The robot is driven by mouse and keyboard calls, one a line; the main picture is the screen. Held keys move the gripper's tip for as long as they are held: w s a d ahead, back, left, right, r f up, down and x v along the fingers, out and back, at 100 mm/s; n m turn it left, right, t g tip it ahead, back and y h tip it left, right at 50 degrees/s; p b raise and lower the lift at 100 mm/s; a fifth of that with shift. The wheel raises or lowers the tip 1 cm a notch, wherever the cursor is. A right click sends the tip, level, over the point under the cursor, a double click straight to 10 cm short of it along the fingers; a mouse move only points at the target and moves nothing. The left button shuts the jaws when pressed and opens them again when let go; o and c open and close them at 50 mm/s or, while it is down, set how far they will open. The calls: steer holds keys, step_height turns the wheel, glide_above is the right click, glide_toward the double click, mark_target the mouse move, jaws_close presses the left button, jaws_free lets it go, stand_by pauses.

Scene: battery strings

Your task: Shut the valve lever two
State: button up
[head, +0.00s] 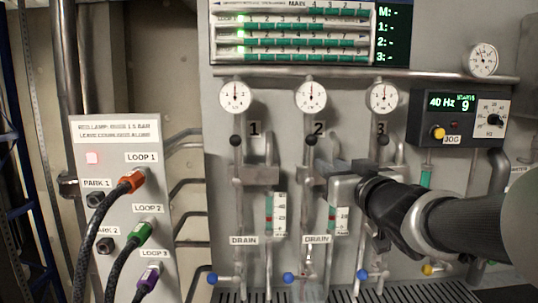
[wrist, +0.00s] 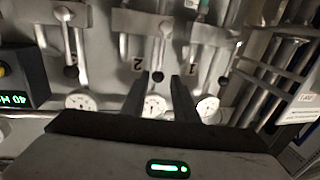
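Valve lever two has a black knob (head: 308,141) and stands upright along its pipe, left of the printed 2, under the middle gauge. In the wrist view, which is turned over, its knob (wrist: 158,76) shows between the two fingertips. My gripper (head: 328,167) is in front of the panel, just right of and below the knob in the head view. In the wrist view my gripper (wrist: 162,78) is open, with a dark finger on each side of the knob. I cannot tell whether either finger touches it. Part of valve two's body is hidden behind my gripper.
Lever one's knob (head: 235,141) and lever three's knob (head: 381,140) are close on either side. Gauges sit above, and blue drain handles (head: 289,278) below. A control box (head: 460,118) is at right. A hose panel (head: 118,210) with cables stands at left.

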glide_above(310, 176)
steer(key=shift+w, duration=0.3)
jaws_close()
stand_by(1.4)
